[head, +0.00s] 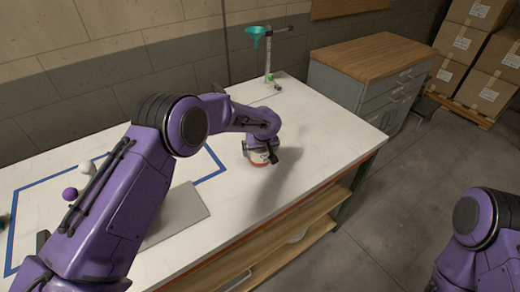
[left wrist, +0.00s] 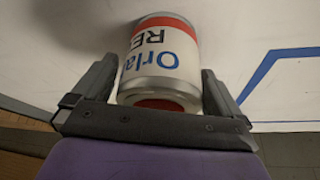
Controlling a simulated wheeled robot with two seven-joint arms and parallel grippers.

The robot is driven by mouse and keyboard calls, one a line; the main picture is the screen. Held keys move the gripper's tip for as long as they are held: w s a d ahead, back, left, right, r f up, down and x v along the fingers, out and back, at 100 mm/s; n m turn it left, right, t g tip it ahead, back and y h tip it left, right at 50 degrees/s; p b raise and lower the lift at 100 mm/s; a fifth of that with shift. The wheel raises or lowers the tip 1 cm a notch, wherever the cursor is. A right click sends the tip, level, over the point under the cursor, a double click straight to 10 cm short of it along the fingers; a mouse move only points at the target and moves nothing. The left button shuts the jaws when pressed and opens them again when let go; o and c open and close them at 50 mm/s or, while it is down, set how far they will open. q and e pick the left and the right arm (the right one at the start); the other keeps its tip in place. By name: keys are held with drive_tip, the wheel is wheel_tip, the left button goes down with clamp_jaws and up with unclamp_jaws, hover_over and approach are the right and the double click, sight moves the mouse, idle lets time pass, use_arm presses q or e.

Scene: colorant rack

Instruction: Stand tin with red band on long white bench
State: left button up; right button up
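The tin with the red band (head: 260,158) is on or just above the long white bench (head: 300,128), near its right end; I cannot tell whether its base touches. In the left wrist view the tin (left wrist: 163,60) shows white sides, blue and black lettering, a red band and a red patch on its near end. My left gripper (head: 262,150) has one finger on each side of it; in the left wrist view the gripper (left wrist: 160,85) appears closed on the tin. My right gripper is out of view; only part of that arm shows at lower right.
A stand with a green funnel (head: 256,33) is at the bench's back edge. Blue tape (head: 213,174) outlines an area on the left, with a grey plate (head: 178,216) and a purple ball (head: 70,194). A wood-topped cabinet (head: 372,62) and stacked cartons (head: 468,45) stand beyond.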

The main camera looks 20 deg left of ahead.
use_arm(q)
drive_tip(key=shift+r, duration=0.35)
drive_tip(key=b+v, duration=0.2)
drive_tip(key=v, duration=0.9)
drive_tip(key=shift+s+r, duration=0.2)
drive_tip(key=shift+r, duration=0.15)
